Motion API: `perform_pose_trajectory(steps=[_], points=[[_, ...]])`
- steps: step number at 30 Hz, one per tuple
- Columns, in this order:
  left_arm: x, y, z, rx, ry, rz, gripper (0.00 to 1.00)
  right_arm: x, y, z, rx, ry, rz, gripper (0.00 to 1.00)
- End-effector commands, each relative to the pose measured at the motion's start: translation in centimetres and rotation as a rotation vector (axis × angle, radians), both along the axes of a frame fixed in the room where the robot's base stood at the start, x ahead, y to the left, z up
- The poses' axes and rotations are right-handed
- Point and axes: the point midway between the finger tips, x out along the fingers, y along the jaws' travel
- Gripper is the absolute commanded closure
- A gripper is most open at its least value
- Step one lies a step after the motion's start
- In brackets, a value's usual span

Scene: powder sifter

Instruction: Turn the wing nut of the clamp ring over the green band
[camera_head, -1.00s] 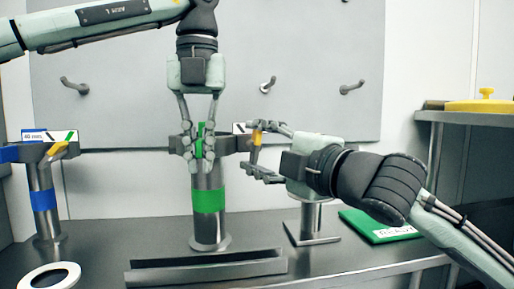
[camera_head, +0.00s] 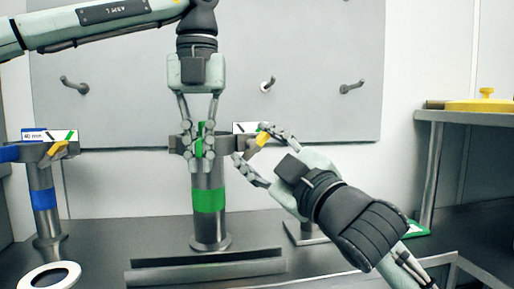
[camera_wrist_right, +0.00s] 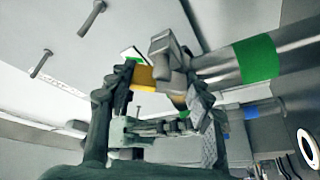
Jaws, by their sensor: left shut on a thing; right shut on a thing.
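The clamp ring (camera_head: 222,143) sits on the steel post above the green band (camera_head: 209,201). My left gripper (camera_head: 199,157) comes down from above and is shut on the green handle (camera_head: 199,139) at the front of the ring. My right gripper (camera_head: 252,148) is shut on the yellow wing nut (camera_head: 263,139) at the ring's right side. The wing nut slants, its top leaning right. In the right wrist view the yellow wing nut (camera_wrist_right: 146,76) shows between my fingers, with the green band (camera_wrist_right: 257,58) on the post beyond. The fingertips partly cover the nut.
A second post with a blue band (camera_head: 43,199) and its own clamp stands at left. A white ring (camera_head: 49,276) lies front left. A grey trough (camera_head: 205,268) lies before the green-banded post. A shelf (camera_head: 470,117) stands at right.

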Motion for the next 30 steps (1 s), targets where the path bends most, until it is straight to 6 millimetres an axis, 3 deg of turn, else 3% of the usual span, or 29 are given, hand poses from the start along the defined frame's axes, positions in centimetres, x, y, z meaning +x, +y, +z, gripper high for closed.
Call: perform_pose_trajectory(steps=[12,13,18,30], points=[[-0.02,0.05,0.06,0.000,0.000,0.001,1.00,0.04,-0.03,-0.06,0.006,0.004,-0.001,0.78],[-0.02,0.05,0.07,0.000,0.000,0.001,1.00,0.04,-0.03,-0.06,0.005,0.004,-0.001,0.47],[-0.02,0.05,0.06,0.000,0.000,0.001,1.00,0.03,-0.02,-0.04,0.005,0.004,-0.001,0.28],[-0.01,0.04,0.05,0.000,0.000,0.001,1.00,-0.72,-0.60,-0.33,0.005,0.003,-0.001,0.28]])
